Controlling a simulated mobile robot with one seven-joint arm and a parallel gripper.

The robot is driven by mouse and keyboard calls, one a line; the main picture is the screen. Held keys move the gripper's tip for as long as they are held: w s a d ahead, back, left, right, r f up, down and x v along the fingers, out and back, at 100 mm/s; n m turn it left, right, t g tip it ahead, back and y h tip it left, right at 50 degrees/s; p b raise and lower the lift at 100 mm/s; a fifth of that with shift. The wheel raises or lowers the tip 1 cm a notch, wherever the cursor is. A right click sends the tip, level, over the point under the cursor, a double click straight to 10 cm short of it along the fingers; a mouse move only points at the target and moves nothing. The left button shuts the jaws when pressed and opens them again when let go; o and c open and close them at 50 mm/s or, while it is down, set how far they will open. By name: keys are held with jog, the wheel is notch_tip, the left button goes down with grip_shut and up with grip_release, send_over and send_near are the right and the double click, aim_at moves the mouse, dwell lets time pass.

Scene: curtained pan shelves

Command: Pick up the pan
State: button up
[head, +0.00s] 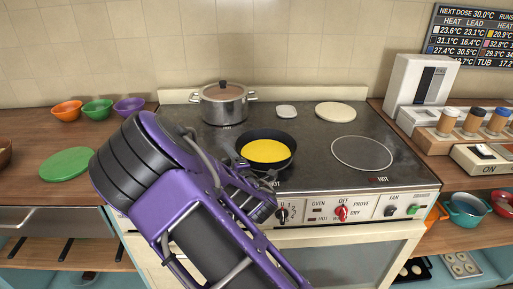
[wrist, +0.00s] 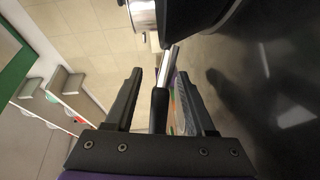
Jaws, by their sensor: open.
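The black pan (head: 292,142), with something yellow in it, rests on the stove in the head view. Its dark underside or side (wrist: 195,15) shows at the top of the wrist view. My gripper (head: 266,181) is at the pan's near side, where the arm hides most of the handle. In the wrist view my gripper (wrist: 160,75) is open, one finger on each side of the pan's handle (wrist: 159,108), which has a metal neck and a dark grip. Gaps show between the handle and both fingers.
A lidded steel pot (head: 224,105) stands behind the pan to the left. An empty burner ring (head: 362,153) lies to the right. Bowls (head: 97,109) and a green disc (head: 66,164) are on the left counter.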

jog(key=shift+c, duration=0.2)
grip_shut()
jog(key=shift+r, duration=0.1)
dwell(1.3)
